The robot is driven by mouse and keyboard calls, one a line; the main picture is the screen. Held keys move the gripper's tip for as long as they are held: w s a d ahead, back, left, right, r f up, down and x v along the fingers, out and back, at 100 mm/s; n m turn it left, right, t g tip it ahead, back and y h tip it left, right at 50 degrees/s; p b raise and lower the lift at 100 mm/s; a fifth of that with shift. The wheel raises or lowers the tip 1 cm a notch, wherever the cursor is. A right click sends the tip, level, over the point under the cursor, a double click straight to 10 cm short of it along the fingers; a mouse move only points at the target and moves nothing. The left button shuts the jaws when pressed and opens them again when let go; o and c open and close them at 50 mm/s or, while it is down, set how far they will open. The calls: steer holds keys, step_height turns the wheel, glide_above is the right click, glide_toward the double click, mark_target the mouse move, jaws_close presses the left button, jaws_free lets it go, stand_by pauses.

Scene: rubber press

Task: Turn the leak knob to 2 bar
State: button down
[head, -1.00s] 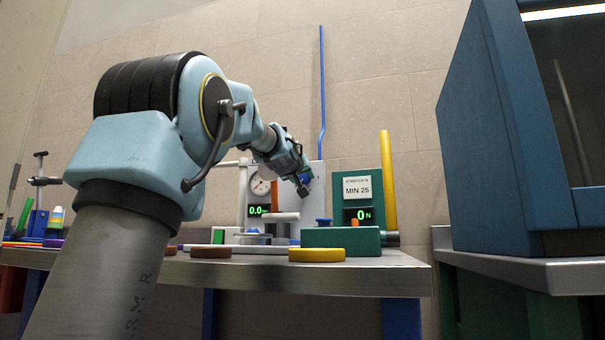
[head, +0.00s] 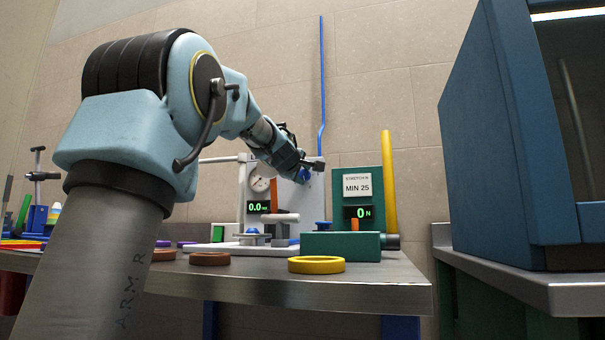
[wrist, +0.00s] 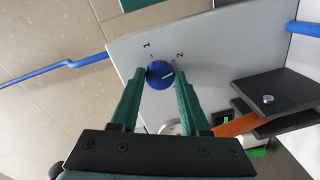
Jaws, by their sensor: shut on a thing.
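The leak knob (wrist: 160,74) is round and blue on a pale grey panel (wrist: 215,45) marked 1 and 2. Its white line points right and slightly up in the wrist view, a little below the direction of the 2 mark. My gripper (wrist: 161,77) is shut on the knob, one green finger on each side. In the head view the knob (head: 305,175) is partly hidden by my gripper (head: 309,167). A round dial gauge (head: 260,184) and a green display (head: 258,208) reading 0.0 are on the panel's left.
A green stretch tester (head: 357,200) with a display reading 0 N stands right of the panel. A yellow ring (head: 316,265) and a brown disc (head: 210,259) lie near the bench's front edge. A blue cabinet (head: 500,140) stands at right.

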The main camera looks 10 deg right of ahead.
steer(key=shift+n, duration=0.6)
steer(key=c, duration=0.7)
jaws_free()
steer(key=v, duration=1)
steer(key=shift+s+a, duration=0.25)
steer(key=shift+s, duration=0.1)
